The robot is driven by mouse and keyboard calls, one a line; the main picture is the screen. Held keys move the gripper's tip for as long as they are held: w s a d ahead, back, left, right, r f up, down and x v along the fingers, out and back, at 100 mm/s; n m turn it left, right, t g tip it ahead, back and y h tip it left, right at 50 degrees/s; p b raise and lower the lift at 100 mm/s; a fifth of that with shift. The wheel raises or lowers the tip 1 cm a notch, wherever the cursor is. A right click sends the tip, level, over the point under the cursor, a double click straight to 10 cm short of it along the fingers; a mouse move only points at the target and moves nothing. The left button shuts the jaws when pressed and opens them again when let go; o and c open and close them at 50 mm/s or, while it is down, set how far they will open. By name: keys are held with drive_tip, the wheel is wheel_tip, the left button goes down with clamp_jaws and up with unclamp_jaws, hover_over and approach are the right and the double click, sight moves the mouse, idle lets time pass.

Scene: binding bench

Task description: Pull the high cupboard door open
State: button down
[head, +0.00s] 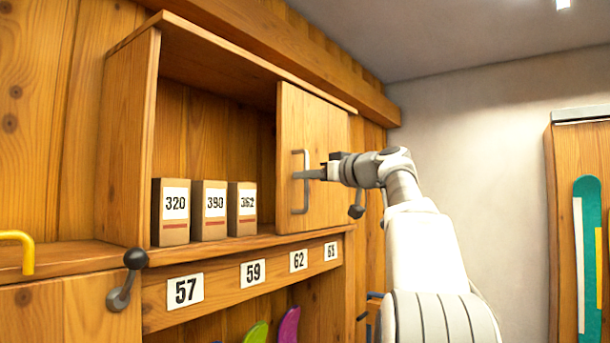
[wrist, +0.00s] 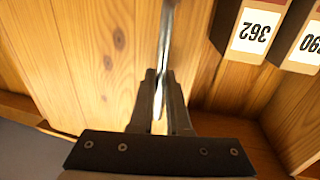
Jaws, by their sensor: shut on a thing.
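The high cupboard (head: 125,140) is on the wall in the head view. Its wooden door (head: 328,130) stands upright over the right part, while the left part is open to view. A grey metal bar handle (head: 306,197) runs upright on the door. My gripper (head: 312,174) reaches in from the right and is shut on the handle near its middle. In the wrist view, the handle (wrist: 166,35) passes between my gripper's fingers (wrist: 161,100), with wood of the door (wrist: 90,45) beside it. I cannot tell how far the door stands from its frame.
Several small boxes stand inside the cupboard, among them the 362 box (head: 242,212). A number rail (head: 220,290) runs below. A dark-knobbed lever (head: 125,285) and a yellow handle (head: 22,245) are lower left. A tall rack (head: 560,220) stands far right. Space right of my arm looks clear.

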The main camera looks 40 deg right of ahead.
drive_tip(key=c, duration=0.9)
unclamp_jaws()
drive_tip(key=shift+s, duration=0.15)
drive_tip(key=s+d+b, duration=0.1)
drive_tip(key=s, duration=0.4)
drive_tip(key=s+b, duration=0.2)
drive_tip(key=s, duration=0.4)
drive_tip(key=s+d+b, duration=0.1)
drive_tip(key=s+b, duration=0.1)
drive_tip(key=s, duration=0.4)
drive_tip(key=shift+d, duration=0.35)
